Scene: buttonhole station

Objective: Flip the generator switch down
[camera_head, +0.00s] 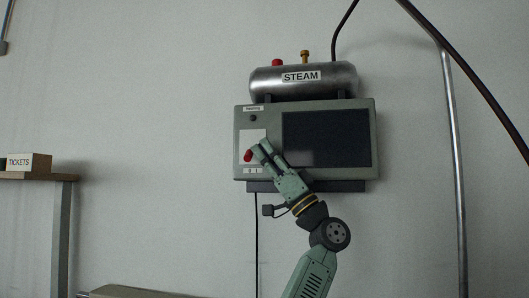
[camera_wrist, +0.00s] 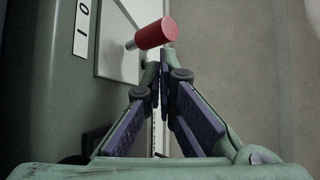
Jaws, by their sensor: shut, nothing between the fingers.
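The generator switch is a lever with a red cylindrical knob (camera_head: 248,156) on a pale plate at the left of a grey-green wall panel (camera_head: 376,140). The knob (camera_wrist: 156,33) and its short metal stem also show in the wrist view. My gripper (camera_head: 257,147) is shut and empty, its tips just right of the knob in the head view. In the wrist view the fingertips (camera_wrist: 159,62) are close beside the knob; I cannot tell whether they touch it. A label (camera_wrist: 83,25) with "1" and "0" marks is on the panel. My fingers partly cover the switch plate.
A dark screen (camera_head: 328,135) fills the panel's right side. A metal tank (camera_head: 335,78) marked STEAM sits above it. A pipe (camera_head: 453,170) runs down the wall at right. A shelf (camera_head: 58,177) with a TICKETS box (camera_head: 30,163) is at far left. The wall between is clear.

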